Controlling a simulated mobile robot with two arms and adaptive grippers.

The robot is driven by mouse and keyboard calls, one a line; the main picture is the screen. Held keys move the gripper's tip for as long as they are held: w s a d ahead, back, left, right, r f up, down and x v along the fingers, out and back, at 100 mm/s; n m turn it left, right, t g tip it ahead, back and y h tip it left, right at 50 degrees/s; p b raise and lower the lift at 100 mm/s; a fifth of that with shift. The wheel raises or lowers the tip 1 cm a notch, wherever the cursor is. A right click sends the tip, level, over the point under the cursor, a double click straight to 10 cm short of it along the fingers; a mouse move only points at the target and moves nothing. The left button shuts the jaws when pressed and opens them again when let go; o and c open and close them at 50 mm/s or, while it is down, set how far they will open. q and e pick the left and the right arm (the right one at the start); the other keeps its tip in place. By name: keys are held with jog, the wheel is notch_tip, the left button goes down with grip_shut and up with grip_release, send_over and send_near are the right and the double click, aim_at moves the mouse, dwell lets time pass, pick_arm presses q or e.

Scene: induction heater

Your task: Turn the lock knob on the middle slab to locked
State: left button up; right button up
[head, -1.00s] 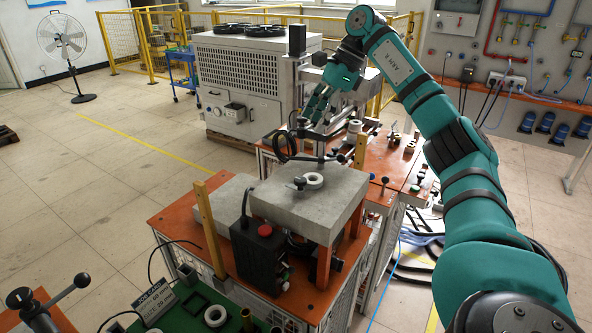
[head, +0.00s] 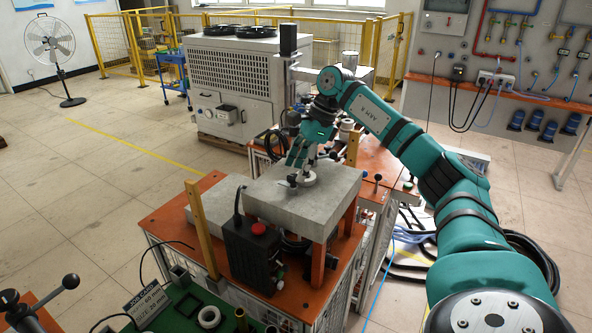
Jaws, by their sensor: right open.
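The middle slab (head: 285,208) is a grey stone-like plate on orange legs, standing on an orange-topped bench. A pale ring (head: 309,180) lies on top of it. A small dark knob (head: 292,181) shows at the ring's left side, partly hidden by my fingers; its lock setting is too small to read. My right gripper (head: 299,170) is open, pointing down over the slab with its fingertips right by the knob and ring. I cannot tell whether they touch the knob. My left gripper is not in view.
A black control box with a red button (head: 259,229) stands at the slab's front left. A wooden post (head: 203,229) rises at the left. A second orange bench (head: 378,192) lies behind, with small levers. A lever handle (head: 38,292) is at the lower left.

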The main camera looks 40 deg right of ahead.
jog(key=shift+x, duration=1.05)
grip_shut()
